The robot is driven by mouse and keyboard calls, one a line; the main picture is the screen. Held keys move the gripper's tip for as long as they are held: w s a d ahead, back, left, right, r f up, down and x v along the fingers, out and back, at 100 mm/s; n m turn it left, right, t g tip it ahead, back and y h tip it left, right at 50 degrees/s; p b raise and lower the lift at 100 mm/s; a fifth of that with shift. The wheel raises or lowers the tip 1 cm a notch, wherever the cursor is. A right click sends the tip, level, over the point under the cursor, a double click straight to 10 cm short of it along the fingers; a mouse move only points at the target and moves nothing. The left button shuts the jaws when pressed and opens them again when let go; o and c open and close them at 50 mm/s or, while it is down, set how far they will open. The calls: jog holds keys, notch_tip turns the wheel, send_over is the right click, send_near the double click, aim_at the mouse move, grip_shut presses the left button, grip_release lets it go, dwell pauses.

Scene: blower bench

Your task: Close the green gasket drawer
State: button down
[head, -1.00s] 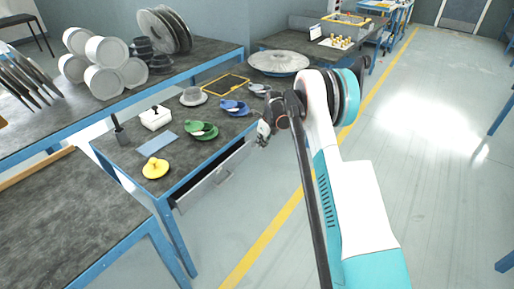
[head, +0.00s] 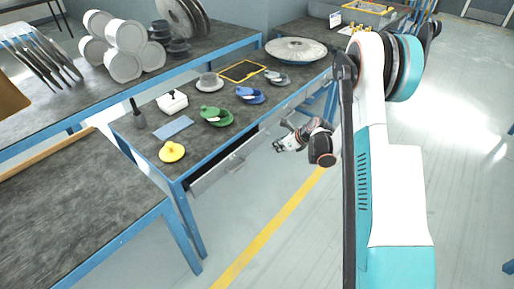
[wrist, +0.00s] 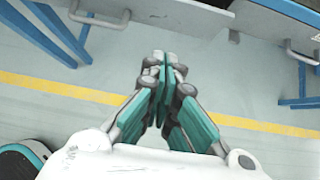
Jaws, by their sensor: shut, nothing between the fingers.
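A grey drawer (head: 222,172) with a bar handle stands out from under the near part of the bench, with a dark gap above its front. It lies below the green gasket (head: 216,117), a green lidded or disc-like part on the bench top. My gripper (head: 279,146) is right of this drawer, in front of the bench and apart from it. In the wrist view its fingers (wrist: 164,68) are together with nothing between them. A drawer front with a handle (wrist: 98,18) shows at the top left there, and another handle (wrist: 301,48) at the right.
The bench top holds a yellow part (head: 172,152), a blue part (head: 250,95), a white box (head: 172,102) and a large grey disc (head: 297,50). Blue bench legs (head: 188,232) stand at the left. The floor with its yellow line (head: 262,235) is clear.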

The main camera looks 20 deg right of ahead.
aim_at(250, 141)
jog(key=shift+w+a+f+b, duration=0.85)
jog(key=shift+w+a+f, duration=0.3)
jog(key=shift+w, duration=0.25)
jog(key=shift+w+a+f+b, duration=0.9)
jog(key=shift+w+a+f, duration=0.2)
jog(key=shift+w, duration=0.25)
jog(key=shift+w+a+f+b, duration=0.85)
jog(key=shift+w+a+f, duration=0.3)
jog(key=shift+w, duration=0.25)
jog(key=shift+d, duration=0.1)
jog(key=w+a, duration=0.1)
jog(key=w, duration=0.1)
jog(key=w+a, duration=0.2)
jog(key=shift+w, duration=0.2)
